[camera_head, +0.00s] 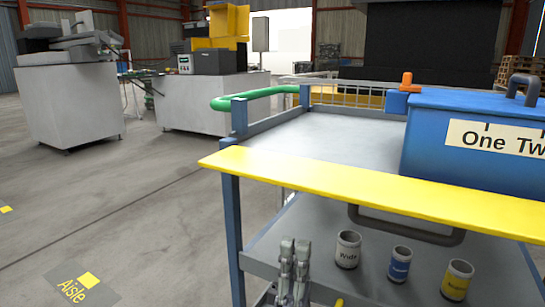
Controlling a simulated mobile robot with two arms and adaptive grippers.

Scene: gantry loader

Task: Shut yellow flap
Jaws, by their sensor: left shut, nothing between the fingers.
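The yellow flap (370,193) is a long flat panel along the near top edge of a blue-framed cart. Its broad face shows from above, and it looks roughly level, sticking out toward me; its right end runs out of the picture. A dark curved handle (405,226) shows below it. My left gripper (295,248) points up, below the flap and in front of the lower shelf. Its fingers are together and empty, and it looks apart from the flap. My right gripper is not in view.
The cart's lower shelf (300,225) bears a white can (347,250), a blue can (399,264) and a yellow can (457,280). A blue lidded box (470,125) stands on the grey top (340,140). Floor at left is open, with grey machine cabinets behind.

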